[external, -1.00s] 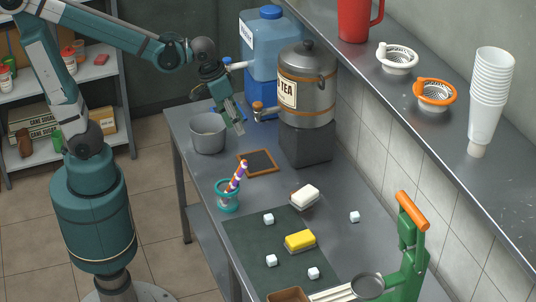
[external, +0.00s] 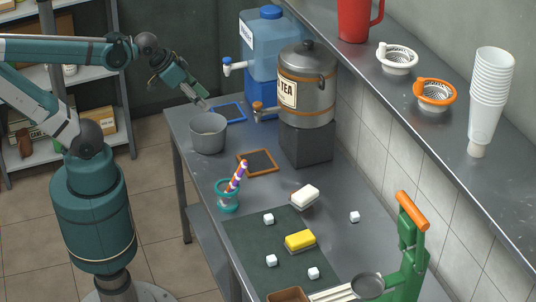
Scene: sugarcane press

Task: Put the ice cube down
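Several white ice cubes show in the external view. One (external: 268,218) lies on the dark mat near its back edge, one (external: 271,260) on the mat's left part, one (external: 313,273) near its front right, and one (external: 354,216) on the bare metal table to the right. My gripper (external: 203,101) is far from these cubes, above the table's back left corner, just behind and above the grey metal pot (external: 208,132). Its fingers are too small to tell whether they are open or shut, and I see no cube between them. The inside of the pot is mostly hidden.
A blue-framed slate (external: 230,112) and a brown-framed slate (external: 257,162) lie near the pot. The tea urn (external: 307,85) and water jug (external: 268,45) stand behind. A straw cup (external: 228,195), white block (external: 304,196), yellow sponge (external: 300,240) and green press (external: 408,250) stand nearer.

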